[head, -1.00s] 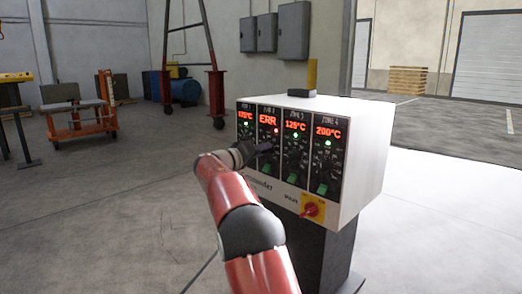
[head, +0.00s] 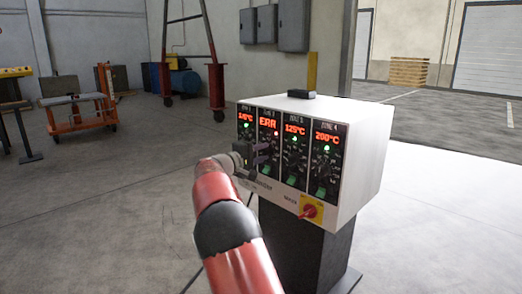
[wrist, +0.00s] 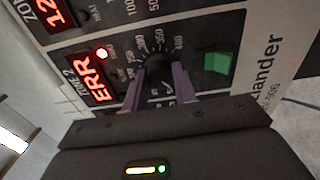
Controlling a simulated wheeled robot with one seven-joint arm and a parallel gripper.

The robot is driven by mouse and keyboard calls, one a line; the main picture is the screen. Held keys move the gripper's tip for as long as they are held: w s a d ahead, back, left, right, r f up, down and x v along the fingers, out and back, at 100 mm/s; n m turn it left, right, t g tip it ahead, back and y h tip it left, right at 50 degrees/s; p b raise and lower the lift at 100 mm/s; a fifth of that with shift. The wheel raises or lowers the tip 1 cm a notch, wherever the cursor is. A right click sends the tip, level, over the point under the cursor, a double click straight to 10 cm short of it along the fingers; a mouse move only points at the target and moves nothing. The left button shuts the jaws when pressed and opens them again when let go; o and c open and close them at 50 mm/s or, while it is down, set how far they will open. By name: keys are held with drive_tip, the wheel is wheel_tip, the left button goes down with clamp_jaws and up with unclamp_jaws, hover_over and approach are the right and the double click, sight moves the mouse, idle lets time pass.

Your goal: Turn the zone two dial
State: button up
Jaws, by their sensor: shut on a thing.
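The controller cabinet (head: 362,165) has several zone panels. The zone two panel shows red ERR on its display (head: 268,123) and a lit red lamp (head: 276,133); both also show in the wrist view, the display (wrist: 90,80) and the lamp (wrist: 102,53). My gripper (head: 264,154) is at the zone two panel and hides part of it in the head view. In the wrist view, its two purple fingers (wrist: 156,88) are shut on the dark zone two dial (wrist: 158,66), one on each side. The dial's pointer mark is not clear.
A green rocker switch (wrist: 217,63) sits beside the dial on the panel. A yellow main switch with a red knob (head: 311,211) is at the cabinet's lower front. Zone three's display (head: 295,129) is close on the right. Open floor lies left of the cabinet.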

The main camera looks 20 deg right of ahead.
drive_tip(key=shift+f+n, duration=0.1)
drive_tip(key=shift+n, duration=0.4)
drive_tip(key=o, duration=1)
drive_tip(key=shift+c, duration=0.2)
drive_tip(key=v, duration=0.8)
